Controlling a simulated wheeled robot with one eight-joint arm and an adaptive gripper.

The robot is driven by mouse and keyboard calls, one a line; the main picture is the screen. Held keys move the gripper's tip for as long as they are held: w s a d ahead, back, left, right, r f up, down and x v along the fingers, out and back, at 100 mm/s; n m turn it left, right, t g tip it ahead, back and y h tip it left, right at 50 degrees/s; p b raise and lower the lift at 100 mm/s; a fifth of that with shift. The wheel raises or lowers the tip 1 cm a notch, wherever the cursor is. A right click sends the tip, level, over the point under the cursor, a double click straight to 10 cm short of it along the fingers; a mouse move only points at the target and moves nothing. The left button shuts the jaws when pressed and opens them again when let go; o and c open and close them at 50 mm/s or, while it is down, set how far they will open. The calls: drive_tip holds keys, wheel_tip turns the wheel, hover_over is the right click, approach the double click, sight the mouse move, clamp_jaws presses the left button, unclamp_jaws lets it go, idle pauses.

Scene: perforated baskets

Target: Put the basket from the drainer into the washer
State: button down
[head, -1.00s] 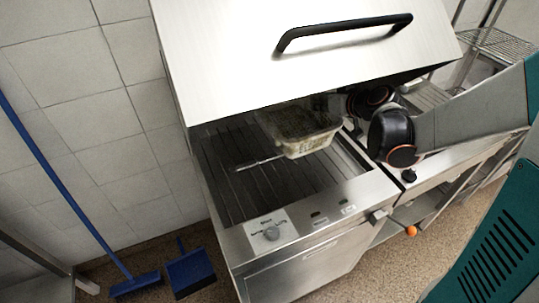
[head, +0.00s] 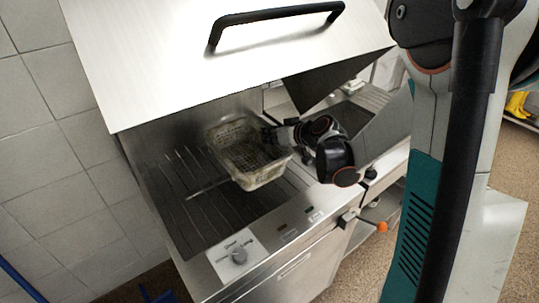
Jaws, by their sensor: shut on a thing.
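The perforated basket (head: 262,176), pale and rectangular, is inside the open washer (head: 180,254), over its dark slatted rack. I cannot tell whether the basket touches the rack. My gripper (head: 270,135) is shut on the basket's right rim; its fingertips are small and partly hidden against the basket. My arm reaches in from the right. The washer's steel hood (head: 225,50) is raised, with a black bar handle across its front.
The raised hood hangs close above my arm and basket. Bare rack lies left and in front of the basket. A tiled wall (head: 50,160) stands at the left.

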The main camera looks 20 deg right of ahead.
sight(270, 148)
wheel_tip(270, 148, down, 6)
drive_tip(key=shift+r+b, duration=0.1)
drive_tip(key=shift+b, duration=1.05)
drive_tip(key=shift+r, duration=0.1)
drive_tip(key=c, duration=1.6)
unclamp_jaws()
drive_tip(key=p+v, duration=0.4)
drive_tip(key=v, duration=0.8)
